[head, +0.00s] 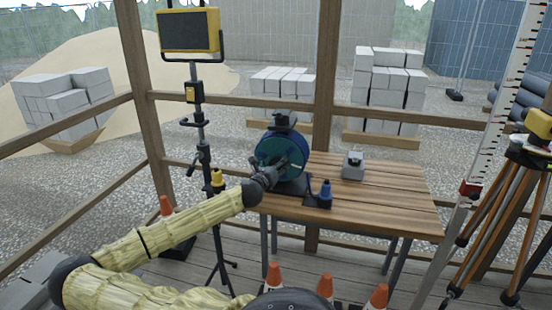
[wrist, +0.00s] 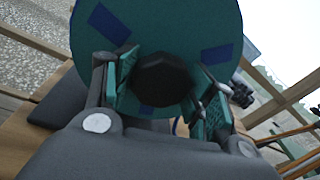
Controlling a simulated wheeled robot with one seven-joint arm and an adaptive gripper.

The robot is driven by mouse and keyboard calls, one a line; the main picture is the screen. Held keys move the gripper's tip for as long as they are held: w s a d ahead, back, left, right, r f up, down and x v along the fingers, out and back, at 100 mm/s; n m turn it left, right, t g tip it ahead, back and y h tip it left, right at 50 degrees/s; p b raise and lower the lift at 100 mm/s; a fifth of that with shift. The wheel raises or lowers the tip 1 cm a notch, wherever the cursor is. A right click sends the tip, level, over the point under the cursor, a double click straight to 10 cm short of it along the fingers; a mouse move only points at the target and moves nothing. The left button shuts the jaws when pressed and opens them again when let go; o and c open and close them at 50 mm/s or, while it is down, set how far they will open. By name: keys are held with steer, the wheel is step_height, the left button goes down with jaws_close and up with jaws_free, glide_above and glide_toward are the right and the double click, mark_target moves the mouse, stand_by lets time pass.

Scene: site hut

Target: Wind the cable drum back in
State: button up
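The cable drum (head: 283,150) stands upright on the wooden table, with a teal-green round face and a dark part at its centre. In the wrist view the drum face (wrist: 90,62) fills the top middle and has blue patches on it. A dark, many-sided crank knob (wrist: 162,80) sticks out towards the camera. My gripper (head: 268,177) is at the near side of the drum. In the wrist view my gripper's (wrist: 163,75) two teal-padded fingers lie on either side of the knob, their tips seemingly against it.
The table (head: 395,205) also bears a blue-topped item (head: 325,192) right of the drum and a grey box (head: 353,166). A lamp stand (head: 200,125) rises to the left. Orange cones (head: 325,285) stand in front, and a tripod (head: 515,190) stands at right.

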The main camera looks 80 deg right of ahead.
steer(key=shift+o, duration=0.9)
steer(key=shift+f, duration=0.1)
steer(key=shift+a, duration=0.25)
steer(key=v, duration=1.1)
steer(key=shift+a, duration=0.25)
steer(key=shift+w, duration=0.1)
